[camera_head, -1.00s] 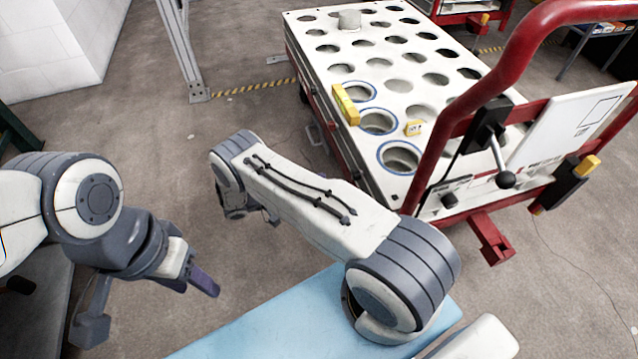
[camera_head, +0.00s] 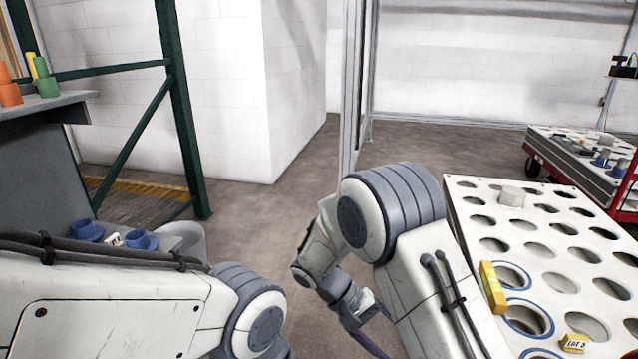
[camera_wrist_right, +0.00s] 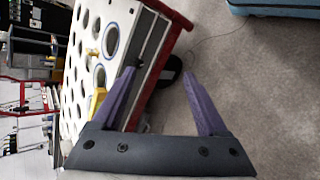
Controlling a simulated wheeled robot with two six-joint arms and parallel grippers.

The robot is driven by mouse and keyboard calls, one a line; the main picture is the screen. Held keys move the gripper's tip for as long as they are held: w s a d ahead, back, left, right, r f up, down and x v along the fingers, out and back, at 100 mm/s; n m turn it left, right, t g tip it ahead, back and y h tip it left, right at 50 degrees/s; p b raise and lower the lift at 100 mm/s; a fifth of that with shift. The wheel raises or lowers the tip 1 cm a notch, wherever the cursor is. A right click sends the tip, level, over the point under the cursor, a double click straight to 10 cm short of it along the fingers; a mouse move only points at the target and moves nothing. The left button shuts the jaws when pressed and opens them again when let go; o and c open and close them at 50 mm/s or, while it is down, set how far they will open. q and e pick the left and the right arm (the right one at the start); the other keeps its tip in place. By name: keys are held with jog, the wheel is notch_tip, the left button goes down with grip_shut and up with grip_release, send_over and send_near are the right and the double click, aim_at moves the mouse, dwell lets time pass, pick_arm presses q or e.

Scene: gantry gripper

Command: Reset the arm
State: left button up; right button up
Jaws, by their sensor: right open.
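My right arm (camera_head: 430,285) comes in from the lower right in the head view and bends down at its elbow. Its wrist and gripper (camera_head: 362,318) hang left of the white-topped cart, apart from it. In the right wrist view the two purple fingers of my right gripper (camera_wrist_right: 159,74) are spread wide with nothing between them. My left arm (camera_head: 120,305) crosses the lower left of the head view. Its gripper is outside the picture.
A workbench (camera_head: 50,103) with blue parts (camera_head: 88,230) below stands left. A second cart (camera_head: 540,131) is far right. Floor (camera_head: 300,200) is clear between.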

jog(key=s+a+r+n+t+y, duration=0.25)
jog(key=s+a+r+y, duration=0.3)
jog(key=s, duration=0.45)
jog(key=s+a+r+n+t+y, duration=0.1)
jog(key=s+a+r+n+y, duration=0.4)
jog(key=s, duration=0.4)
notch_tip(320, 180, up, 39)
jog(key=p, duration=3.8)
jog(key=shift+d+f+m, duration=0.15)
jog(key=shift+d+m, duration=0.1)
jog(key=shift+m, duration=0.2)
